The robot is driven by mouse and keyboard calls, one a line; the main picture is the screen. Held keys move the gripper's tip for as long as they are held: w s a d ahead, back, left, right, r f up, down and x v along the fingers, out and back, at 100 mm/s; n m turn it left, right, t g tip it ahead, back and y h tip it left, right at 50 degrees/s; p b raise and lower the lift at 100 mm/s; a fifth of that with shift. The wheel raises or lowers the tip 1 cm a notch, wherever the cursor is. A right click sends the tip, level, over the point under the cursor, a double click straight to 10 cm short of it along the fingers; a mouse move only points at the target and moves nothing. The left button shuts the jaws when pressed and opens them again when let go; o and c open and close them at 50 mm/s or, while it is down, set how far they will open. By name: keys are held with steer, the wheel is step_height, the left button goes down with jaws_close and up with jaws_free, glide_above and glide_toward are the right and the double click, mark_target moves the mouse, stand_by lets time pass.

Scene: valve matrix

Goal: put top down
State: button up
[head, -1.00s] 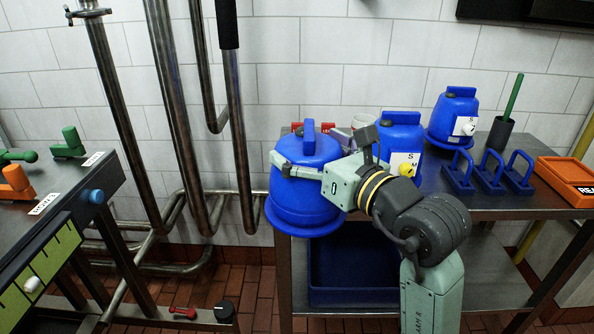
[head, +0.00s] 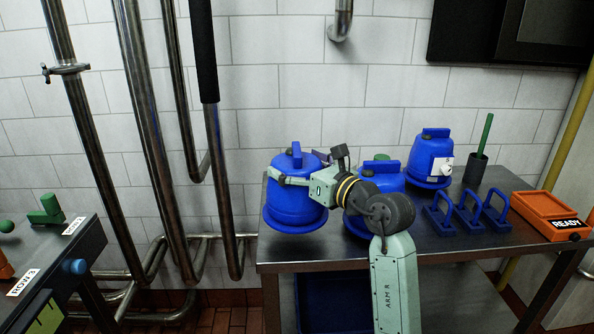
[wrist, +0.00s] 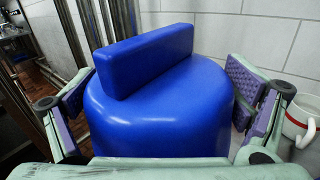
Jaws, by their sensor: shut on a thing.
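A blue domed top (head: 292,212) with an upright bar handle and a wide flange is held in my gripper (head: 300,178) over the left end of the steel table (head: 440,248). I cannot tell whether its flange touches the table. In the wrist view the top (wrist: 160,110) fills the middle, its bar handle pointing up, with my gripper's padded fingers on either side. A second blue top (head: 384,178) stands to its right, partly hidden by my arm.
Several blue handled pieces (head: 468,213), a dark cup with a green stick (head: 475,168) and an orange "READY" box (head: 545,205) occupy the right side. A white mug (wrist: 303,120) is close by my right finger. Steel pipes (head: 222,190) stand left of the table.

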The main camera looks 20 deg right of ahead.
steer(key=f, duration=0.1)
steer(key=w+f+p, duration=0.1)
steer(key=f, duration=0.1)
steer(key=shift+w+d+p, duration=0.15)
steer(key=shift+d+p, duration=0.2)
steer(key=shift+p, duration=0.05)
steer(key=shift+f, duration=0.25)
steer(key=shift+f+b, duration=0.35)
steer(key=shift+b, duration=0.05)
steer(key=o, duration=1.6)
steer(key=shift+r, duration=0.15)
